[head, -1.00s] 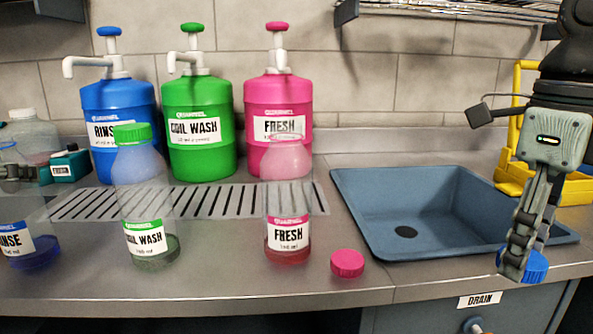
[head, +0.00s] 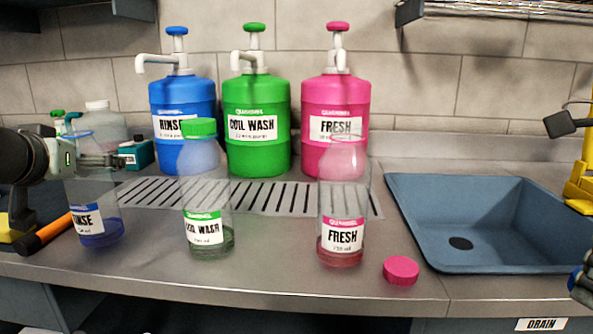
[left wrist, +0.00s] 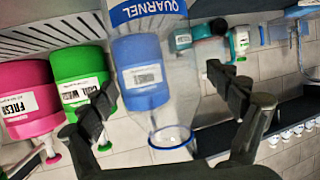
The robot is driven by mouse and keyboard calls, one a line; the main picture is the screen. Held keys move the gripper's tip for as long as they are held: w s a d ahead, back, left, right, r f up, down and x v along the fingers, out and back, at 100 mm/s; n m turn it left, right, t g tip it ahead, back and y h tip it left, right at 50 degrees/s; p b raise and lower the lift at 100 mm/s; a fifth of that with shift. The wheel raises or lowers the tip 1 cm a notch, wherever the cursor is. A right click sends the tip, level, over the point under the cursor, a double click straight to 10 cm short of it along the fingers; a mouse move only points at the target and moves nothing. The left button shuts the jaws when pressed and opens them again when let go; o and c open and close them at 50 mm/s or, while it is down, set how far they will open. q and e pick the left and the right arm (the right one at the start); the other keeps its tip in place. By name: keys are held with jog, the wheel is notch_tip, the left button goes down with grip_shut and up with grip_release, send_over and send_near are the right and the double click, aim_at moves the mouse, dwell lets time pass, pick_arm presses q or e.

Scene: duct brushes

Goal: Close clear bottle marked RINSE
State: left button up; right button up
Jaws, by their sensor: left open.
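The clear RINSE bottle (head: 97,205) stands upright on the counter at the left, with blue liquid at its bottom. Its blue-rimmed mouth is open, with no cap on it. My left gripper (head: 108,162) is at the bottle's upper part. In the left wrist view, its open fingers (left wrist: 168,98) stand on either side of the bottle (left wrist: 185,85), and I see gaps beside it. A blue cap (head: 575,281) shows partly at the right edge, by a sliver of my right gripper (head: 588,284); whether that gripper holds it is cut off.
A green-capped COIL WASH bottle (head: 207,215) and an open FRESH bottle (head: 342,210) stand to the right. A pink cap (head: 400,270) lies near the sink (head: 470,225). Pump containers stand behind. An orange-and-black tool (head: 45,235) lies left of the RINSE bottle.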

aim_at(71, 138)
pick_arm(q)
jog(key=shift+c, duration=0.5)
jog(key=c, duration=1.3)
jog(key=shift+r, duration=0.15)
jog(key=shift+r, duration=1.05)
notch_tip(71, 138, up, 2)
jog(key=shift+r, duration=0.1)
jog(key=s, duration=0.1)
jog(key=s+a+r, duration=0.1)
jog(key=s+p, duration=0.1)
jog(key=shift+a+r, duration=0.3)
jog(key=shift+r, duration=0.05)
jog(key=shift+s+a+r, duration=0.55)
jog(key=shift+s+r, duration=0.2)
jog(key=shift+s, duration=0.5)
jog(key=shift+s+a+r, duration=0.55)
jog(key=shift+s+r, duration=0.25)
jog(key=shift+s, duration=0.45)
jog(key=shift+s+a+r, duration=0.55)
jog(key=shift+s+r, duration=0.2)
jog(key=shift+s, duration=0.5)
